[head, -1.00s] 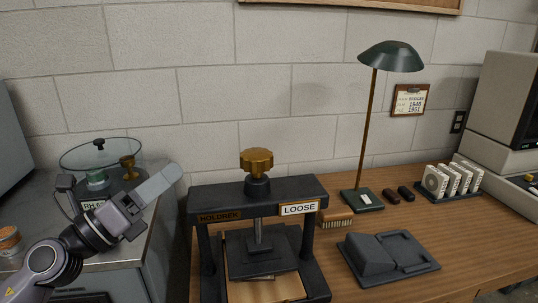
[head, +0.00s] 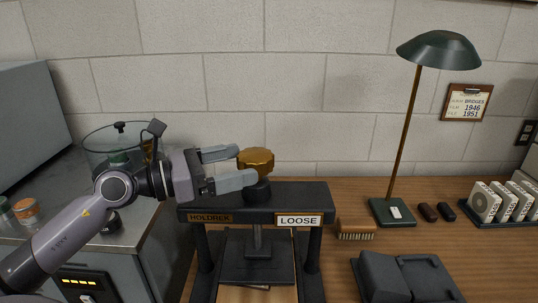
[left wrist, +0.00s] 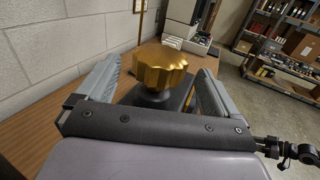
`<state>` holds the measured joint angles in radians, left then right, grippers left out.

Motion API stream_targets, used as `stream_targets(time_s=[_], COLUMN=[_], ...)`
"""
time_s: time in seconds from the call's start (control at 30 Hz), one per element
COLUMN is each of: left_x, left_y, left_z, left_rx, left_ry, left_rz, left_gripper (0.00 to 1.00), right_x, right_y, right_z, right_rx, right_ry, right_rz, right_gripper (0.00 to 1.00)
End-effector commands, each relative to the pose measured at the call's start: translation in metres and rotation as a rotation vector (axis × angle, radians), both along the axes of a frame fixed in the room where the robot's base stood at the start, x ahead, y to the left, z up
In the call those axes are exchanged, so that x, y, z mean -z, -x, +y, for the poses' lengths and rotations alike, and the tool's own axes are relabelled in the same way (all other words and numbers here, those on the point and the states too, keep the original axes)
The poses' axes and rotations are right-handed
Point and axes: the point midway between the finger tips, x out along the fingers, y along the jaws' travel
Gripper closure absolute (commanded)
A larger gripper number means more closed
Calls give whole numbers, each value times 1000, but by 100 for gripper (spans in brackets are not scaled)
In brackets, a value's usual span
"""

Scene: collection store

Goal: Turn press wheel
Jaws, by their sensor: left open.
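The press (head: 255,217) is a black frame on the wooden bench, with a HOLDREK plate and a LOOSE sign on its crossbar. Its brass lobed wheel (head: 256,160) sits on top of a dark hub. My left gripper (head: 247,166) is open, with its two fingers pointing right at the wheel. In the left wrist view the wheel (left wrist: 160,70) lies between and ahead of the two spread fingers, which do not appear closed on it. My right gripper is not in view.
A green lamp (head: 438,49) stands at right behind a brush (head: 356,229) and a dark moulded holder (head: 403,277). A glass-covered vessel (head: 112,141) stands on the grey cabinet at left, behind my arm. Shelves (left wrist: 285,45) show far right in the left wrist view.

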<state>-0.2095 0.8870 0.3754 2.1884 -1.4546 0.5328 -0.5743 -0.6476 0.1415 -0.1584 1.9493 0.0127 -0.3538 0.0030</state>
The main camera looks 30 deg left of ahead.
Motion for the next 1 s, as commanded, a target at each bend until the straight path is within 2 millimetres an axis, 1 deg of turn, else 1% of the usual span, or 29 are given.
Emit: stream_targets(time_s=[0.17, 0.53, 0.73, 1.0], left_x=[-4, -3, -1, 0], left_y=[-14, -44, -51, -52], left_z=[-10, -29, -35, -36], left_rx=[1, -1, 0, 0], left_ry=[-1, 3, 1, 0], left_rz=[-3, -1, 0, 0], left_gripper=[6, 6, 6, 6], right_x=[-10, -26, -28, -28], right_y=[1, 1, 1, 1], right_z=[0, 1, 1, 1], right_rx=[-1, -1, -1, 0], right_ry=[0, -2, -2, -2], right_rz=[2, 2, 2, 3], right_gripper=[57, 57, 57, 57])
